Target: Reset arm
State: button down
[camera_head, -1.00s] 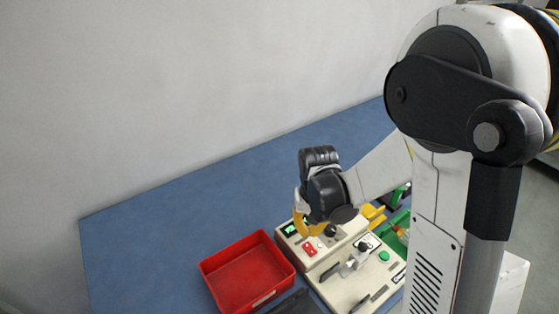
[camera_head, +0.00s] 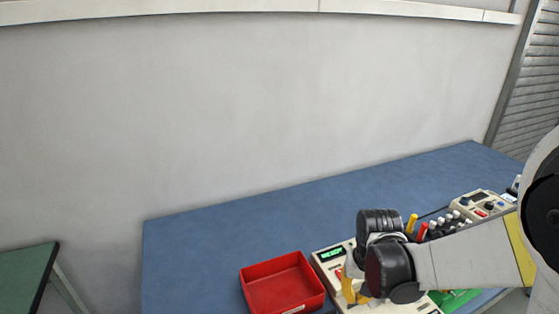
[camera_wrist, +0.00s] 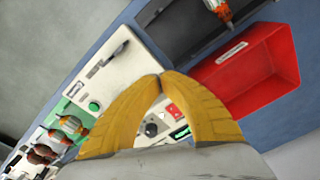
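My gripper (camera_head: 350,290) hangs above the cream control box (camera_head: 331,256) on the blue table. In the wrist view my gripper's yellow fingers (camera_wrist: 163,78) meet at their tips, with nothing held between them. Below them is the control box (camera_wrist: 112,72), with a black knob, a red switch and a green button. Several armatures with orange and copper parts (camera_wrist: 72,126) sit at the left on a green fixture. Another armature (camera_wrist: 218,9) lies in a dark tray at the top. In the head view my arm hides much of the box.
A red bin (camera_head: 282,284) stands left of the control box; it looks empty in the wrist view (camera_wrist: 268,75). Screwdrivers with yellow and red handles (camera_head: 416,229) and a second instrument (camera_head: 484,205) stand at the right. The blue table (camera_head: 200,245) is clear at left and back.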

jog(key=s+r+n+t+b, duration=0.1)
jog(key=s+r+t+b, duration=0.2)
jog(key=s+r+t, duration=0.3)
jog(key=shift+s+r+t+b, duration=0.35)
jog(key=shift+s+r, duration=1.4)
jog(key=shift+r, duration=1.4)
jog(key=shift+n, duration=0.3)
